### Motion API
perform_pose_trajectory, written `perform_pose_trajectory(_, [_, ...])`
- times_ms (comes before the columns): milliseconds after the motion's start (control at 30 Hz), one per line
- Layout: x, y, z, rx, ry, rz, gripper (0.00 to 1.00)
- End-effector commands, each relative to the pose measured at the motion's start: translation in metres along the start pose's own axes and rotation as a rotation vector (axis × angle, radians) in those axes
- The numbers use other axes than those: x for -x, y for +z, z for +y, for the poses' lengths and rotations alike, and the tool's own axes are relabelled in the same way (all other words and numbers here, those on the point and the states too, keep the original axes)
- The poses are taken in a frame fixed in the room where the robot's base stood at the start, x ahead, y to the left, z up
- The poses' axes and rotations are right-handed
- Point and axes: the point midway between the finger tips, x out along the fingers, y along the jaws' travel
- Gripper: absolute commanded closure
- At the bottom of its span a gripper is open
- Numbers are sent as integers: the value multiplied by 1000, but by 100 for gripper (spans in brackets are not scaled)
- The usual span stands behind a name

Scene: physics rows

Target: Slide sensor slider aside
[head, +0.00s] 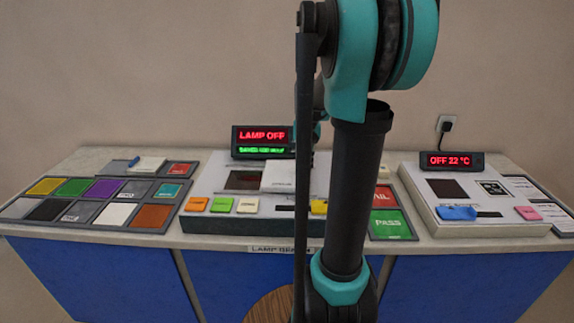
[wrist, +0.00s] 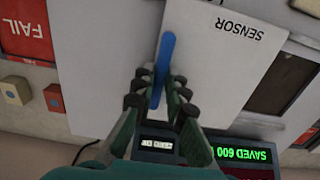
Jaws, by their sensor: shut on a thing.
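The sensor slider (wrist: 215,45) is a white plate marked SENSOR with an upright blue handle (wrist: 165,50); it fills the middle of the wrist view. My gripper (wrist: 160,92) is shut on the blue handle, fingers on both sides of it. In the head view the slider (head: 279,176) lies on the lamp console, partly behind my arm. A dark window (wrist: 282,78) shows uncovered beside the plate; it also shows in the head view (head: 244,180), left of the slider. My gripper's fingertips are hidden there.
The lamp display (head: 262,138) reads LAMP OFF and stands behind the slider. Colored buttons (head: 222,204) line the console's front. Red FAIL and green tiles (head: 389,224) lie right of it. A tile board (head: 95,200) is at left, another console (head: 470,215) at right.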

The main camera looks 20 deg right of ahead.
Motion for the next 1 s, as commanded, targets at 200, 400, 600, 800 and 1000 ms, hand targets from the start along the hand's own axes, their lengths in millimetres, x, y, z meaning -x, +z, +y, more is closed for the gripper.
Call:
perform_pose_trajectory(200, [0, 0, 21, -1, 0, 0, 100])
perform_pose_trajectory(400, [0, 0, 24, 0, 2, 0, 100])
perform_pose_trajectory(600, [0, 0, 25, -2, 5, 0, 86])
perform_pose_trajectory(800, [0, 0, 24, -1, 3, 0, 66])
perform_pose_trajectory(1000, [0, 0, 24, 0, 2, 0, 66])
